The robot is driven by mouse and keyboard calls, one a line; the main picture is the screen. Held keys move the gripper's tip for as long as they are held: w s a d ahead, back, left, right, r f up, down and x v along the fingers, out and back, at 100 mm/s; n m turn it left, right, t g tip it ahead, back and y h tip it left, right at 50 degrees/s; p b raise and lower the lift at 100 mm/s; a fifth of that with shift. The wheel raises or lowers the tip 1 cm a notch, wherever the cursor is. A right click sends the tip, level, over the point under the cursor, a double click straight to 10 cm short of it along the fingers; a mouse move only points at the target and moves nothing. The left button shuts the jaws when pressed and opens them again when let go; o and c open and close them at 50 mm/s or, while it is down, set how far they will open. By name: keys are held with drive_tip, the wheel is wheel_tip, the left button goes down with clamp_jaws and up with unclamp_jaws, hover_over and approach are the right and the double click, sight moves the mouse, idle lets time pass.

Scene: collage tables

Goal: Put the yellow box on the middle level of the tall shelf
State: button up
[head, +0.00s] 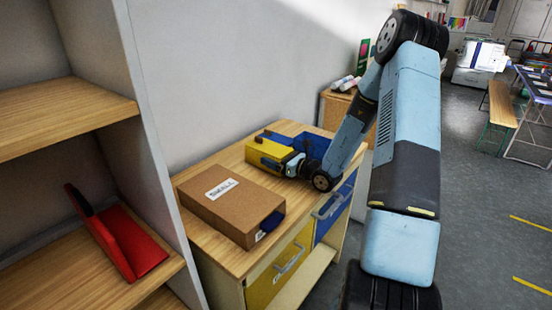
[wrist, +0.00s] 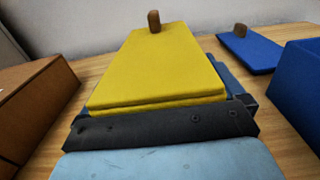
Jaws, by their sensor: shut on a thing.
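The yellow box (head: 268,152) is at the back of the low cabinet's wooden top in the head view. My gripper (head: 294,164) is shut on its right end. In the wrist view the yellow box (wrist: 155,65) fills the middle, beyond my dark finger pad (wrist: 160,128), with a small brown knob at its far end. I cannot tell if the box still touches the top. The tall shelf (head: 128,50) stands at the left edge of the head view. Two of its wooden boards show, an upper one (head: 60,112) and a lower one (head: 75,280); its full height is out of view.
A brown cardboard box (head: 228,207) marked "SMALL" sits in front of the yellow box. A blue box (head: 312,144) stands behind it, beside a flat blue piece (wrist: 248,50). The upper board's visible part is clear.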

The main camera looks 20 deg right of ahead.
drive_tip(key=shift+f, duration=0.3)
drive_tip(key=o, duration=0.7)
